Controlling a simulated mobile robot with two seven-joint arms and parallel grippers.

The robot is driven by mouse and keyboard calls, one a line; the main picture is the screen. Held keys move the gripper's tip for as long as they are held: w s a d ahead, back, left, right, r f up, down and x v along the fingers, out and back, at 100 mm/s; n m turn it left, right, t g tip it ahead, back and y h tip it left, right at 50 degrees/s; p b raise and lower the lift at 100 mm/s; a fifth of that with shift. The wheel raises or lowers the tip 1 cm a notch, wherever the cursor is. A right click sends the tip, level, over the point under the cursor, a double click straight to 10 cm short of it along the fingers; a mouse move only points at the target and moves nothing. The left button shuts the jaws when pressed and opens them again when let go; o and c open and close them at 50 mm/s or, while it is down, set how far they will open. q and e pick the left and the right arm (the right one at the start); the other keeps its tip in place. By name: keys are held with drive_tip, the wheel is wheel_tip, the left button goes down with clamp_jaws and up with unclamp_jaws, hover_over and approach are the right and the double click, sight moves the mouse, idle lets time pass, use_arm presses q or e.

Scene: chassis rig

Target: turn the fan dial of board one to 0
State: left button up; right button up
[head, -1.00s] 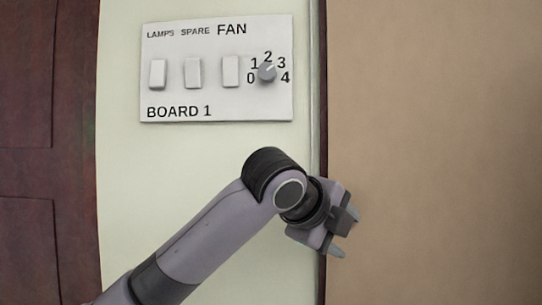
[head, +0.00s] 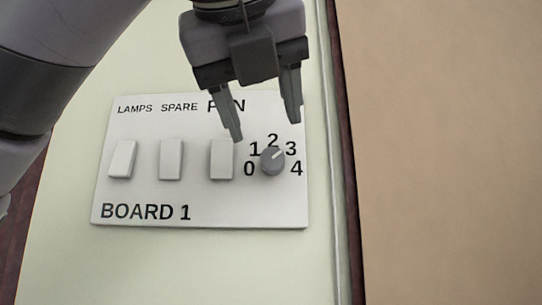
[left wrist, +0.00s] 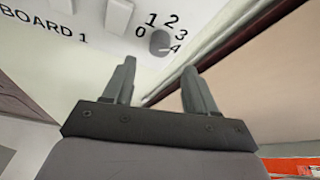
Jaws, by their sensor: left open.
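The fan dial (head: 272,161) is a small round grey knob at the right of board one (head: 205,213), ringed by the numbers 0 to 4. In the head view its pale mark points up and right, roughly toward the 3. My left gripper (head: 265,131) is open and empty. In the head view its fingers hang from above, their tips above the dial and covering part of the word FAN. In the left wrist view the dial (left wrist: 160,43) shows beyond the two spread fingers (left wrist: 155,64), apart from them. My right gripper is not in view.
Three white rocker switches stand left of the dial; the nearest (head: 222,159) is close to the left fingertip. A dark vertical edge (head: 345,160) runs right of the board, with a plain tan surface (head: 450,150) beyond it. The wall below the board is clear.

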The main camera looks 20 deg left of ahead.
sight(272, 157)
use_arm(q)
drive_tip(key=shift+p+x, duration=0.45)
drive_tip(key=shift+x, duration=2.9)
drive_tip(key=shift+r, duration=0.1)
drive_tip(key=c, duration=1.1)
